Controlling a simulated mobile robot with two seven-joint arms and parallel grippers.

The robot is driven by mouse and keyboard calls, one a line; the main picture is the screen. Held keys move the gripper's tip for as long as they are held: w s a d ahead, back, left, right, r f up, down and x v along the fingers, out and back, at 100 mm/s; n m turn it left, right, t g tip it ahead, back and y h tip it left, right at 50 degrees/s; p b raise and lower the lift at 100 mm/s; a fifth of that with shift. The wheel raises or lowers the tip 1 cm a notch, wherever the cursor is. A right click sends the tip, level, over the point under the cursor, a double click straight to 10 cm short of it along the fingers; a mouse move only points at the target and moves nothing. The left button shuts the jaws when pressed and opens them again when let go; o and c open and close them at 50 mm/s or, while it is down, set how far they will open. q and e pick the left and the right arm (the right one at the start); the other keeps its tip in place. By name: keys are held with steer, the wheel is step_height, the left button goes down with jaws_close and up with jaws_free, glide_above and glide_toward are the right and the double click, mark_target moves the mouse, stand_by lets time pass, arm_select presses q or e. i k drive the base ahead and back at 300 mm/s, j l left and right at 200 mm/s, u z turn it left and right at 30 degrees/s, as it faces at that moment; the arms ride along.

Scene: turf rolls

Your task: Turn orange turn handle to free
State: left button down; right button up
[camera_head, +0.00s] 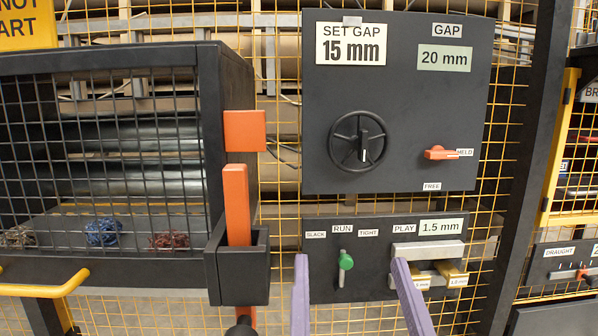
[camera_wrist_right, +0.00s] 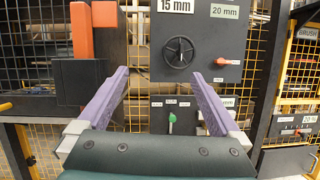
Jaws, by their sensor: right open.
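The orange turn handle (camera_head: 441,153) is on the dark upper panel (camera_head: 400,90), at its right side. It lies level, with its pointed end toward the HELD label (camera_head: 465,153). The FREE label (camera_head: 432,187) is below it. In the right wrist view the handle (camera_wrist_right: 221,61) shows small, above and ahead of the jaws. My right gripper (camera_head: 355,285) has two purple fingers, open and empty. It is in front of the lower panel, below the handle and apart from it. It also fills the lower part of the right wrist view (camera_wrist_right: 160,98). My left gripper is not in view.
A black handwheel (camera_head: 358,141) is left of the handle. The lower panel (camera_head: 318,260) has a green-knobbed lever (camera_head: 345,262) and brass blocks (camera_head: 452,273). A mesh cage (camera_head: 212,130) with orange bars (camera_head: 237,200) stands at left. Open space lies before the panels.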

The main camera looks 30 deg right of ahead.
mark_target(437, 152)
steer(key=i+l, duration=0.1)
steer(key=l, duration=0.95)
steer(key=i+l, duration=0.15)
steer(key=l, duration=0.9)
steer(key=i, duration=0.05)
